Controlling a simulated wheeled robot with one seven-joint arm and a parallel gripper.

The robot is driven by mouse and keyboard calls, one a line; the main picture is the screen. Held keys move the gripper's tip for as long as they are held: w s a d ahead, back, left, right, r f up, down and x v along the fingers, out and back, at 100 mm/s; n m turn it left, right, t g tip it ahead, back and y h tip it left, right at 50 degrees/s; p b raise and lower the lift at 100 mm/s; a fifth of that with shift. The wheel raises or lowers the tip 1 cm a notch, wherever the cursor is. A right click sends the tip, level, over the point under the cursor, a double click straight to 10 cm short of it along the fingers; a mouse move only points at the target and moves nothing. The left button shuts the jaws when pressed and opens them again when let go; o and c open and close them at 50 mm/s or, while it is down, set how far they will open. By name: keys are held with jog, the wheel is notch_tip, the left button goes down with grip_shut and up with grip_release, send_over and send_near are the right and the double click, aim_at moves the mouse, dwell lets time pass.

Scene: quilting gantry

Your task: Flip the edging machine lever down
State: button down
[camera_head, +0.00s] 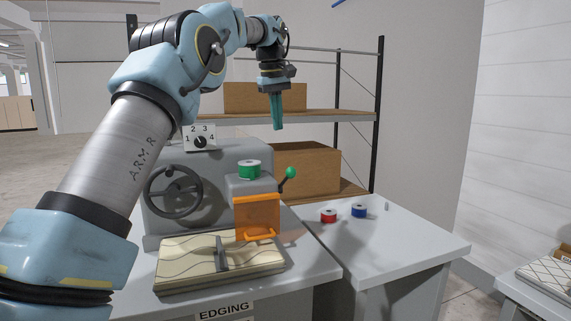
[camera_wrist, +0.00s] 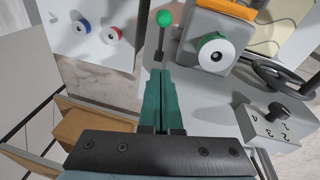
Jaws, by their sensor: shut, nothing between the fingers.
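The grey edging machine (camera_head: 215,160) stands on a table marked EDGING. Its lever (camera_head: 290,173) has a green ball knob and a dark rod, and sticks upward with a rightward tilt from the machine's right side. In the wrist view, the lever's green knob (camera_wrist: 164,17) is just beyond my fingertips, with clear space between. My gripper (camera_head: 278,127) has teal fingers, is shut and empty, and hangs pointing down above the lever, not touching it. The fingers also show in the wrist view (camera_wrist: 161,74).
A green spool (camera_head: 249,169) sits on the machine near the lever, above an orange guard (camera_head: 257,215). A handwheel (camera_head: 173,191) and numbered dial (camera_head: 200,142) are to the left. Red (camera_head: 328,215) and blue (camera_head: 359,210) spools lie on the right table. A shelf (camera_head: 330,116) with boxes stands behind.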

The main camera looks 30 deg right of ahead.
send_over(284, 181)
jog(key=s+a+x, duration=0.1)
jog(key=x, duration=0.8)
jog(key=shift+s+a+f+p, duration=0.2)
jog(key=shift+s+f+p, duration=0.25)
jog(key=shift+f, duration=0.4)
jog(key=shift+s+a+f+p, duration=0.2)
jog(key=shift+s+f, duration=0.35)
jog(key=shift+f, duration=0.3)
jog(key=shift+f, duration=0.1)
